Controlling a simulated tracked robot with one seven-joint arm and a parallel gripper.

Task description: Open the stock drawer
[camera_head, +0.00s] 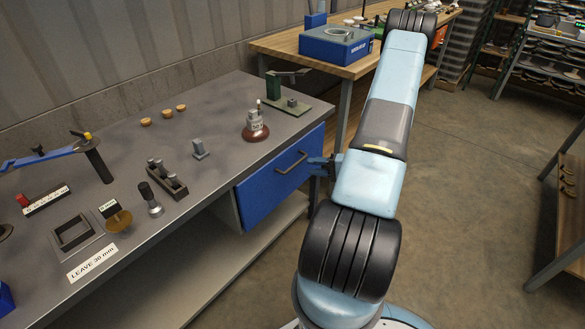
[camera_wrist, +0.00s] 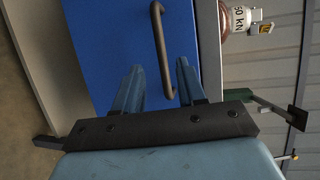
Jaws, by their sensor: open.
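The stock drawer (camera_head: 262,187) has a blue front and a dark bar handle (camera_head: 291,162). It is under the right end of the grey workbench and looks shut. In the wrist view the blue front (camera_wrist: 110,30) fills the upper middle, with the handle (camera_wrist: 161,48) running up and down the picture. My gripper (camera_head: 318,166) is just right of the handle in the head view. In the wrist view my gripper (camera_wrist: 158,78) has its two blue fingers apart, and the handle's lower end lies between and beyond the tips. The fingers do not visibly touch the handle.
The grey bench top (camera_head: 225,105) carries a brown insulator (camera_head: 255,125), a green stand (camera_head: 287,103) and several small fittings. A lower shelf (camera_head: 200,270) runs under the bench. A wooden table (camera_head: 285,45) stands behind. The floor (camera_head: 470,200) to the right is clear.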

